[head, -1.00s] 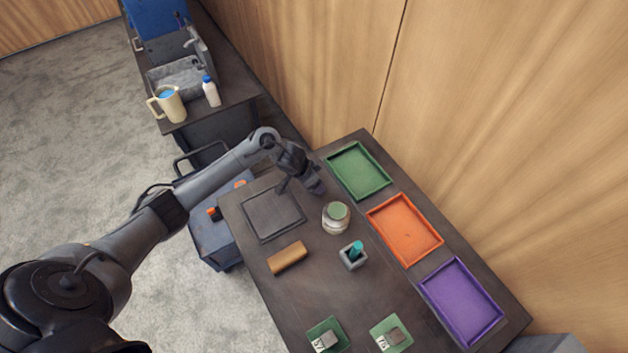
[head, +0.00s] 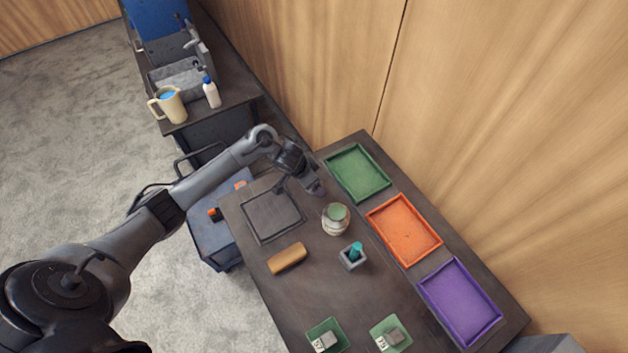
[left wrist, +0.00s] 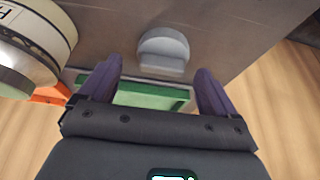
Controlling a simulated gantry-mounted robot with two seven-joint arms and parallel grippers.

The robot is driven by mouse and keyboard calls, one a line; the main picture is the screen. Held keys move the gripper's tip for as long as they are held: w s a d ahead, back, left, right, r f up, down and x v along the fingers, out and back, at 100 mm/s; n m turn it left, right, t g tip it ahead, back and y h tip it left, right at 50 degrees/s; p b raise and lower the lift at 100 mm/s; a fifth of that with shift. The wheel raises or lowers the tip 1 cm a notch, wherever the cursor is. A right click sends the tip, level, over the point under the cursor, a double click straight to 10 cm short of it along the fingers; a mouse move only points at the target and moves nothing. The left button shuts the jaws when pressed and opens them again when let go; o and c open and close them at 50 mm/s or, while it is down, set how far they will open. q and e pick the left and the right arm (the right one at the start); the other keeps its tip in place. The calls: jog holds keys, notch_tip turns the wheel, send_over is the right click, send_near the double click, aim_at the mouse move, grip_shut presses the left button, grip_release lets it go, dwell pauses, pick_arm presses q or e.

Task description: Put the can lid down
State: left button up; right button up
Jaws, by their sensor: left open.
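My left gripper (head: 303,190) is open above the dark table, between the black square mat and the green tray. In the left wrist view its two purple fingers (left wrist: 157,75) are spread apart with nothing held between them. A grey, rounded piece (left wrist: 163,48), which looks like the can lid, is on the table surface just beyond the fingertips, apart from them. I cannot tell it apart in the head view. The can (head: 336,218) stands upright near the gripper, its top greenish; its side shows at the left wrist view's upper left (left wrist: 30,45). My right gripper is not in view.
A green tray (head: 331,160), an orange tray (head: 374,225) and a purple tray (head: 428,303) line the wall side. A black square mat (head: 272,217), a tan block (head: 287,258) and a small cup with a teal item (head: 352,262) share the table.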

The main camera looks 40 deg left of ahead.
pick_arm(q)
jog(key=p+v, duration=0.2)
jog(key=v, duration=0.8)
jog(key=shift+p, duration=0.35)
jog(key=shift+r, duration=0.1)
